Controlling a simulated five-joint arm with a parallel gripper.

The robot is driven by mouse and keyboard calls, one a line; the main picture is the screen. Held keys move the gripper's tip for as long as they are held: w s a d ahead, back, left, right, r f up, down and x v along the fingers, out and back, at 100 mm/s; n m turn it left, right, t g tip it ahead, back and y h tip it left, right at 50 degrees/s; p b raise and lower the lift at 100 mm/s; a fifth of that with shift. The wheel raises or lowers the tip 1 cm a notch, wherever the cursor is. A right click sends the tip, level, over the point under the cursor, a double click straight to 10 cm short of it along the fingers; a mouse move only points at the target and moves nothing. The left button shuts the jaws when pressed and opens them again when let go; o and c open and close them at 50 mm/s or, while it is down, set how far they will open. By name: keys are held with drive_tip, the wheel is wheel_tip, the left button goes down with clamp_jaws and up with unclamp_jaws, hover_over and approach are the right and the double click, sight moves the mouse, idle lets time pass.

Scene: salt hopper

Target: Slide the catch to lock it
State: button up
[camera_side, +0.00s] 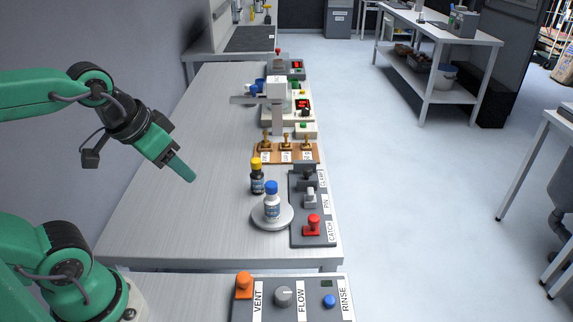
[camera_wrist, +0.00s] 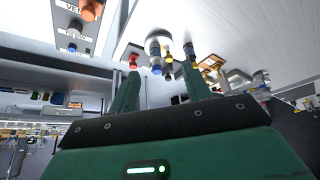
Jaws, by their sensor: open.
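The catch (camera_side: 313,225) is a red knob at the near end of a dark grey panel (camera_side: 298,238), beside a label reading CATCH. A grey-white knob (camera_side: 309,197) labelled PIN and a dark part farther back share this panel. My gripper (camera_side: 190,178) is over the left part of the table, well left of the panel and apart from it. In the wrist view my gripper (camera_wrist: 160,68) shows two spread green fingers with nothing held between them. A small red knob, probably the catch (camera_wrist: 133,61), shows near the left fingertip there. Exactly where the catch sits in its travel is too small to tell.
A blue-capped bottle (camera_side: 272,203) stands on a round white dish (camera_side: 272,222) just left of the panel. A yellow-capped dark bottle (camera_side: 257,178) stands behind it. A near box (camera_side: 265,310) carries VENT, FLOW and RINSE controls. The table's left part (camera_side: 190,220) is clear.

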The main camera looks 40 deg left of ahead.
drive_tip(key=w+d+n+g, duration=0.1)
drive_tip(key=w+d+g, duration=0.1)
drive_tip(key=w, duration=0.5)
drive_tip(key=n+g, duration=0.3)
drive_tip(key=g, duration=0.1)
approach(314, 217)
drive_tip(key=shift+s+a, duration=0.1)
drive_tip(key=shift+s, duration=0.2)
drive_tip(key=shift+w+f, duration=0.15)
drive_tip(key=shift+f, duration=0.2)
drive_tip(key=shift+f, duration=0.15)
drive_tip(key=shift+f, duration=3.75)
